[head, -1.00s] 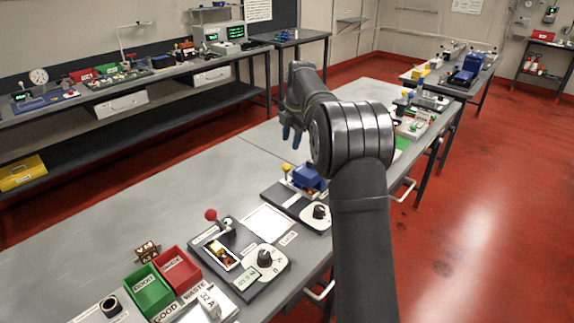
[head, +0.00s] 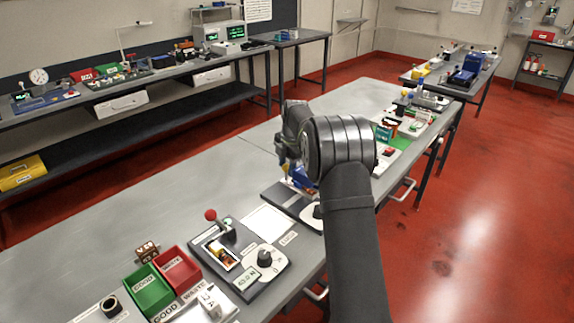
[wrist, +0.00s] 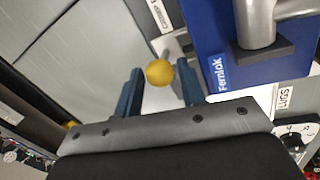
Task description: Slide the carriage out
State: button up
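The blue machine marked "Femlok" (wrist: 219,50) fills the upper right of the wrist view, with a grey metal part on top. A yellow ball knob (wrist: 160,72) stands beside its left side. I cannot clearly tell the carriage apart from the machine. My gripper (wrist: 160,70) is open, its two dark blue fingers on either side of the knob. I cannot tell whether they touch it. In the head view my gripper (head: 287,163) is over the blue machine (head: 302,178), which is largely hidden by my arm. Its dark base (head: 283,199) shows on the bench.
A second station with a red ball knob (head: 210,215) and a dial stands nearer on the bench. A green bin (head: 148,291) and a red bin (head: 181,270) are at the front. The bench's left part (head: 150,205) is clear. More fixtures stand behind my arm.

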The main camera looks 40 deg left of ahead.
grip_shut()
jog(key=s, duration=0.7)
jog(key=shift+s, duration=0.25)
jog(key=shift+o, duration=0.5)
grip_release()
jog(key=shift+s, duration=0.1)
jog(key=shift+r, duration=0.1)
jog(key=shift+r, duration=0.35)
jog(key=d+r, duration=0.3)
jog(key=r, duration=1.3)
jog(key=shift+s, duration=0.25)
